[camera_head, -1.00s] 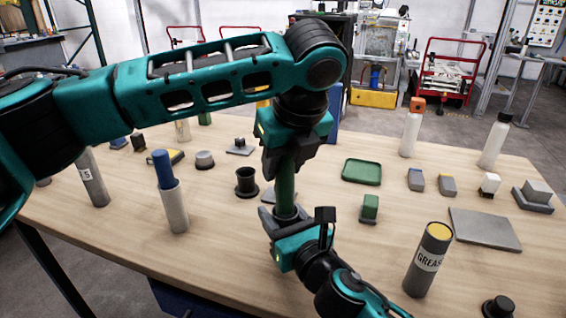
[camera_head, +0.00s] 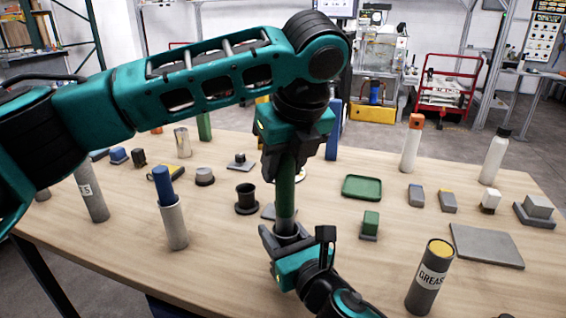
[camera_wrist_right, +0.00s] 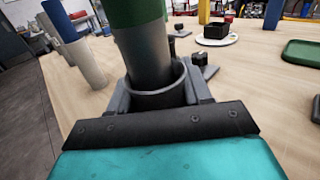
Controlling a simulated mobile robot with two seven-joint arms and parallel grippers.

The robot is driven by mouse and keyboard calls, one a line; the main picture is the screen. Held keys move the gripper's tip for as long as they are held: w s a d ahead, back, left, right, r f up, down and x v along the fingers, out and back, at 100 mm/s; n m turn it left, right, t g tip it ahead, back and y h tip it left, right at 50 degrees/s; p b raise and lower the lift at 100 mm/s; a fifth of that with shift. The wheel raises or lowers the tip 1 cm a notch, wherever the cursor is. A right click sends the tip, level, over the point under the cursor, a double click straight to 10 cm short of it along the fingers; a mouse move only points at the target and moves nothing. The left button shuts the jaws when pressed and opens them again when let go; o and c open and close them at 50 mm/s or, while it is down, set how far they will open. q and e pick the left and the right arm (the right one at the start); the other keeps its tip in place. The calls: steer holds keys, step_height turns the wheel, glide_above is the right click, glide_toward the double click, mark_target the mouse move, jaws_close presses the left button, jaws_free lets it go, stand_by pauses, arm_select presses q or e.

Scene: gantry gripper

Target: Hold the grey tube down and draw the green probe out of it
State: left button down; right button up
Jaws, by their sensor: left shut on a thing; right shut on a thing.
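The green probe (camera_head: 287,178) stands upright with a grey lower shaft (camera_head: 285,207). My left gripper (camera_head: 288,150) is shut on its upper part from above. The grey tube (camera_head: 286,229) is below, mostly hidden by my right gripper (camera_head: 284,242), which is shut around it near the table. In the right wrist view the tube's round rim (camera_wrist_right: 158,96) sits between my right fingers. The probe's grey shaft (camera_wrist_right: 146,52) goes into the tube's mouth, leaning to its far side, with the green part (camera_wrist_right: 132,12) above. The shaft's lower end is hidden inside the tube.
A grey tube with a blue probe (camera_head: 168,205) stands to the left. A black cup (camera_head: 246,198), a green block (camera_head: 370,222), a green tray (camera_head: 362,187) and a grease tube (camera_head: 429,277) stand nearby. Bare table lies between the green block and grease tube.

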arm_select(q)
steer(key=shift+r, duration=1.4)
arm_select(e)
steer(key=shift+r, duration=0.1)
arm_select(q)
steer(key=shift+r, duration=0.1)
steer(key=shift+r, duration=1.4)
steer(key=shift+r, duration=1.55)
